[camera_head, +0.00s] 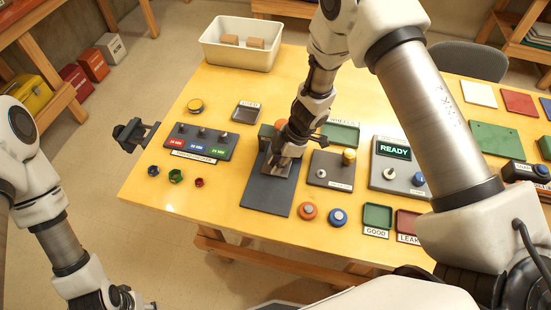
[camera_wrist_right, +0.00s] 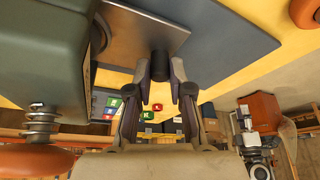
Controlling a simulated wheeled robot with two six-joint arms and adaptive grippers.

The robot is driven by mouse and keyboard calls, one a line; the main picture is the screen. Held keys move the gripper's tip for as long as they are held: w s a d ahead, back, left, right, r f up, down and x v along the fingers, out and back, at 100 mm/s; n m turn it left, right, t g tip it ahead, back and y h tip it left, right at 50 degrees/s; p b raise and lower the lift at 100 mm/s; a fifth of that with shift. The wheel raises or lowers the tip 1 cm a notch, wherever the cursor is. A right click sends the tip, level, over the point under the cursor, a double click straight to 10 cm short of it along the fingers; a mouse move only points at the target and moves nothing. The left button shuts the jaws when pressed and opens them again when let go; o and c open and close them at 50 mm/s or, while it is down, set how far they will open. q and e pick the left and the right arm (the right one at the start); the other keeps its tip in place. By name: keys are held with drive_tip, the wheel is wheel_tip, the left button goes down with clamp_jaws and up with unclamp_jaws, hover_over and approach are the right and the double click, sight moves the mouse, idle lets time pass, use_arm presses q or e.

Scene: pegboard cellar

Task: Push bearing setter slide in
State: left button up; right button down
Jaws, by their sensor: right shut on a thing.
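The bearing setter stands on a dark grey base plate (camera_head: 262,197) on the yellow table. Its green body (camera_wrist_right: 40,70) fills the left of the wrist view, and in the head view it is mostly hidden behind my right arm. A flat silver slide plate (camera_wrist_right: 145,28) lies beside the body over the dark base. My right gripper (camera_head: 279,166) is down at this slide. In the wrist view my right gripper (camera_wrist_right: 161,85) is shut on a dark round knob (camera_wrist_right: 160,63) at the plate's edge.
A switch panel (camera_head: 200,140) lies left of the setter, with small coloured nuts before it. Orange (camera_head: 307,211) and blue (camera_head: 338,217) round parts lie close by in front.

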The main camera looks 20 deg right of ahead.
drive_tip(key=c, duration=1.1)
unclamp_jaws()
drive_tip(key=shift+w, duration=0.1)
drive_tip(key=shift+c, duration=0.2)
drive_tip(key=shift+o, duration=0.4)
drive_tip(key=shift+w+d+f, duration=0.15)
drive_tip(key=shift+d, duration=0.05)
drive_tip(key=shift+r, duration=0.45)
drive_tip(key=v, duration=1.1)
drive_tip(key=shift+d, duration=0.2)
